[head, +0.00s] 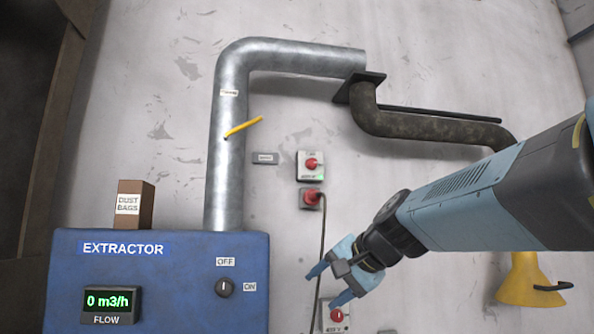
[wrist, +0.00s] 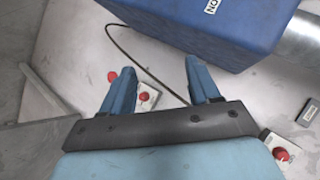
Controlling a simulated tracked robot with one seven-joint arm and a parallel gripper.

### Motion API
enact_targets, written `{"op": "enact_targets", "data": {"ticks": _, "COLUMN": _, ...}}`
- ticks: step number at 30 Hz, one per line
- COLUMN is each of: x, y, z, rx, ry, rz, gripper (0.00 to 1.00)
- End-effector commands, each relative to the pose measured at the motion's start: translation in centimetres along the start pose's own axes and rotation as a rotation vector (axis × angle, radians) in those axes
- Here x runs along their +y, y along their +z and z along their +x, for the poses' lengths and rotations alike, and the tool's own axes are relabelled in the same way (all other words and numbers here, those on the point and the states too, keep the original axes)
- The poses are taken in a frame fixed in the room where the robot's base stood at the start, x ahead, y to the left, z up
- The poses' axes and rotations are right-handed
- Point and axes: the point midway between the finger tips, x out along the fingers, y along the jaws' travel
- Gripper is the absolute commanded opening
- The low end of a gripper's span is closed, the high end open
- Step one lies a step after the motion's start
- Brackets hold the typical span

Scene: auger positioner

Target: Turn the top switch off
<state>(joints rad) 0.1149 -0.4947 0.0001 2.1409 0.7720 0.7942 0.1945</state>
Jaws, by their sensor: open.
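The top switch (head: 311,165) is a pale box with a red knob and a green label, mounted on the wall in the head view. A red-knobbed box at the lower right of the wrist view (wrist: 282,153) appears to be the same switch. My gripper (head: 329,286) is open and empty, below and right of the top switch in the head view. In the wrist view my gripper (wrist: 160,66) has its fingers spread. A lower red switch (head: 337,316) shows near the fingers; in the wrist view a red-knobbed switch (wrist: 144,97) appears between them. The top knob's setting is too small to read.
A red plug (head: 311,198) with a hanging cable sits just below the top switch. A small label plate (head: 265,158) is to its left. The blue extractor (head: 160,285) reads 0 m3/h. A metal pipe (head: 228,170) carries a yellow lever (head: 243,127).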

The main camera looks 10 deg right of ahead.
Motion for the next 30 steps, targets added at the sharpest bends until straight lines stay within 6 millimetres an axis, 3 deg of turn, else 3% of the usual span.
{"op": "enact_targets", "data": {"ticks": 3, "x": -5.4, "y": -5.1, "z": 0.1, "rx": 0.038, "ry": -0.165, "rz": 0.208, "gripper": 0.61}}
{"op": "enact_targets", "data": {"ticks": 9, "x": -13.1, "y": -14.1, "z": -1.1, "rx": 0.076, "ry": -0.454, "rz": 0.552, "gripper": 0.61}}
{"op": "enact_targets", "data": {"ticks": 15, "x": -18.1, "y": -22.8, "z": -3.4, "rx": 0.073, "ry": -0.726, "rz": 0.853, "gripper": 0.61}}
{"op": "enact_targets", "data": {"ticks": 18, "x": -19.4, "y": -26.0, "z": -4.4, "rx": 0.062, "ry": -0.826, "rz": 0.960, "gripper": 0.61}}
{"op": "enact_targets", "data": {"ticks": 22, "x": -20.2, "y": -28.5, "z": -5.3, "rx": 0.048, "ry": -0.907, "rz": 1.044, "gripper": 0.61}}
{"op": "enact_targets", "data": {"ticks": 30, "x": -21.6, "y": -30.1, "z": -4.7, "rx": 0.039, "ry": -0.941, "rz": 1.080, "gripper": 0.61}}
